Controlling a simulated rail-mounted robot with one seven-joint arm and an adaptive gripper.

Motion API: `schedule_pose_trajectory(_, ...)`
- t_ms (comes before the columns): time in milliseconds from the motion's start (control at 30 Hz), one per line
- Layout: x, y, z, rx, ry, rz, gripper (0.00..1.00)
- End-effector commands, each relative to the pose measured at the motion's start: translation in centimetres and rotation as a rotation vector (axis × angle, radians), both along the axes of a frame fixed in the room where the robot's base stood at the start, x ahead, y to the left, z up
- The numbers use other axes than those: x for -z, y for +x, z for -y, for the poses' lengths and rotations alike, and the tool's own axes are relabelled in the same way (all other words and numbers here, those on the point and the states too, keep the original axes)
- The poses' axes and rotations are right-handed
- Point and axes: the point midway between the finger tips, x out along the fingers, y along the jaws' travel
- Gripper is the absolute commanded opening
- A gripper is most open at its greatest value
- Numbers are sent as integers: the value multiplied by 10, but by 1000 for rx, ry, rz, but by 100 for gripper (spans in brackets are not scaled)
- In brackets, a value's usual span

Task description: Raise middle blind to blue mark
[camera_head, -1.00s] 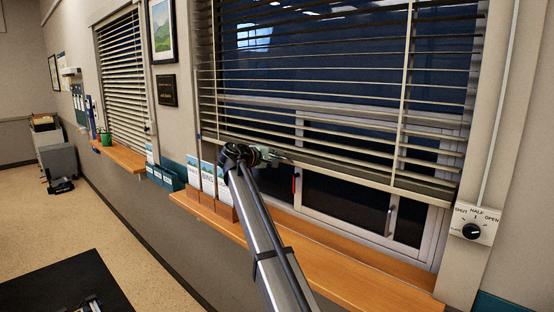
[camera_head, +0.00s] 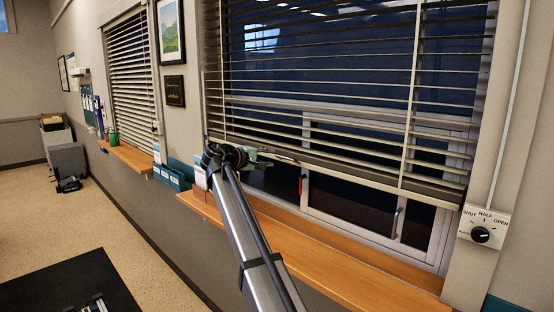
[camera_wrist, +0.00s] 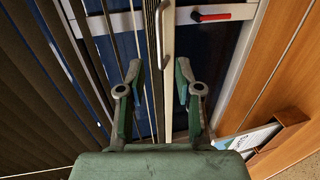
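The large blind (camera_head: 345,75) hangs partly raised over the near window, its slats tilted open; its bottom rail (camera_head: 400,186) slopes across the picture. Another slatted blind (camera_head: 131,72) hangs further left. My gripper (camera_head: 278,155) is just below the near blind's bottom rail, toward its left part. In the wrist view my gripper (camera_wrist: 158,88) is open, its fingers well apart. A narrow rail edge and a pale upright run behind the gap; I cannot tell whether the fingers touch them. A tiny blue spot (camera_head: 206,137) shows at the left window edge, too small to identify.
A wooden sill (camera_head: 330,258) runs below the window, with brochure holders (camera_head: 200,173) partly hidden by my arm. A red handle (camera_head: 300,184) is on the window frame, also in the wrist view (camera_wrist: 211,16). A dial marked SHUT, HALF, OPEN (camera_head: 481,235) is at right.

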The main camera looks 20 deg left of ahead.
Motion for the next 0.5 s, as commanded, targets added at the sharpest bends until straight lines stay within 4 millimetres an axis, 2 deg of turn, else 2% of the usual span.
schedule_pose_trajectory(33, -2, -9, -3, -2, 0, 1, 35)
schedule_pose_trajectory(200, -6, -25, -9, -1, 0, 1, 35)
schedule_pose_trajectory(500, -8, -31, -12, 0, 0, 1, 35)
